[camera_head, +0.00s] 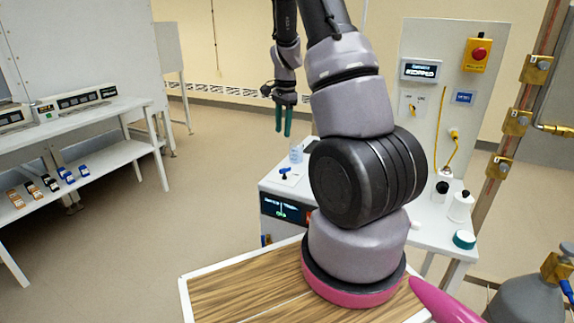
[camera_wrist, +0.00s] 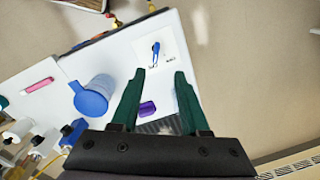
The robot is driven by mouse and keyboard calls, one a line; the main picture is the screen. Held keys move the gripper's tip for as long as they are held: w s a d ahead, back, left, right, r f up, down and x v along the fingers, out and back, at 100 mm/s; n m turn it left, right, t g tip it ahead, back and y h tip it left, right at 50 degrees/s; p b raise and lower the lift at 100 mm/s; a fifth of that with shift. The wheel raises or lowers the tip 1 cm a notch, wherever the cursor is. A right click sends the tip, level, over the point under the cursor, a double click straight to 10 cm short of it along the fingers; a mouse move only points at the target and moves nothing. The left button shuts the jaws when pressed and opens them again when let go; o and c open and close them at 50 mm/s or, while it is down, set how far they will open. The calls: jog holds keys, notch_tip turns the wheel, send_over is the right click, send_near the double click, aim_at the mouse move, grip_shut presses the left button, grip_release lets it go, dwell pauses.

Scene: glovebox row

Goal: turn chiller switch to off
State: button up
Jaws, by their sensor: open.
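A small blue switch handle (camera_head: 285,172) stands on a white plate on top of a white bench unit (camera_head: 270,193) with a dark display on its front. In the wrist view the blue handle (camera_wrist: 155,48) sits on its white plate with small markings beside it, too small to read. My gripper (camera_head: 283,128) has green fingers pointing down, above and apart from the handle. In the wrist view my gripper (camera_wrist: 160,76) is open and empty, with the handle just beyond the fingertips.
A blue-lidded cup (camera_wrist: 92,98) and a purple item (camera_wrist: 147,108) are near my fingers. An upright panel (camera_head: 415,60) carries a red button (camera_head: 479,53), a display and another switch plate (camera_head: 411,105). A left bench (camera_head: 75,118) holds instruments. Open floor lies between.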

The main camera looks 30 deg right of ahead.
send_over(285, 170)
jog(key=d, duration=0.1)
notch_tip(285, 170, down, 4)
jog(key=shift+m+g, duration=0.3)
jog(key=shift+m, duration=0.1)
jog(key=f, duration=1.1)
jog(key=shift+w+d, duration=0.2)
jog(key=shift+w, duration=0.2)
grip_shut()
